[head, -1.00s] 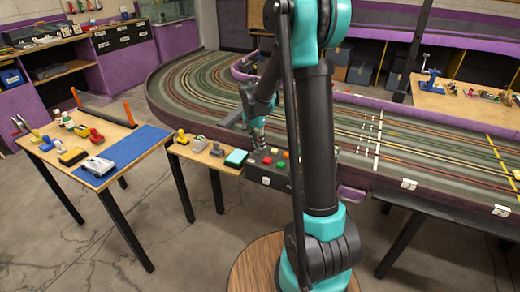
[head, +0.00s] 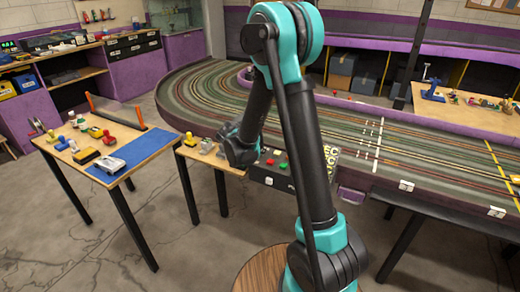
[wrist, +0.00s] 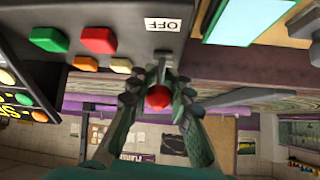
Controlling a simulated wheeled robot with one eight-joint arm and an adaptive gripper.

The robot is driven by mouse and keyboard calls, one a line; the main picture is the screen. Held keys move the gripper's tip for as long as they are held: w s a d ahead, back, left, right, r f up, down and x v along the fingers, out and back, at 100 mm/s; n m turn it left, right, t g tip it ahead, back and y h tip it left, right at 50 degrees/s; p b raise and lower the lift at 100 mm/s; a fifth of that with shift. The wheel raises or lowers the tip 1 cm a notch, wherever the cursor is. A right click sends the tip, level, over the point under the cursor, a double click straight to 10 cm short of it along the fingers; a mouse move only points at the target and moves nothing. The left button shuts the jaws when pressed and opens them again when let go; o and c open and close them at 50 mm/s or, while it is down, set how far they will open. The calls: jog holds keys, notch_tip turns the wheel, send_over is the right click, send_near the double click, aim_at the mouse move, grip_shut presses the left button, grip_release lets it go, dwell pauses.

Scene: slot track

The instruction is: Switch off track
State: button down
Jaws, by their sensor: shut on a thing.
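The black control panel (wrist: 25,85) fills the left of the wrist view, with a green button (wrist: 48,39), a red button (wrist: 98,40) and orange buttons. A white label reading OFF (wrist: 163,25) is at the top centre. My gripper (wrist: 160,84) is shut on a round red knob (wrist: 158,97), which shows between its fingers below the label. In the head view the panel (head: 268,178) stands at the near edge of the track, partly behind my arm; the fingers are hidden there.
The slot track (head: 400,150) stretches behind and right of the panel. A small side table (head: 185,152) adjoins the panel on the left. A separate table with a blue mat (head: 130,150) holds tools and a white car. Floor is clear between them.

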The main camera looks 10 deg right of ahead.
dwell(0.4)
jog(key=c, duration=1.4)
grip_release()
jog(key=shift+o, duration=0.2)
jog(key=shift+s+a, duration=0.1)
jog(key=shift+a, duration=0.05)
jog(key=v, duration=1.1)
jog(key=shift+s+a, duration=0.3)
jog(key=shift+s, duration=0.05)
jog(key=shift+r, duration=0.15)
jog(key=s+d+f+n+g+y, duration=0.3)
jog(key=s+d+n, duration=0.2)
jog(key=s+d, duration=0.6)
jog(key=s+d+f+n+y, duration=0.1)
jog(key=s+f+n+y, duration=0.2)
jog(key=s, duration=0.9)
jog(key=shift+f+n, duration=0.55)
jog(key=shift+n, duration=0.25)
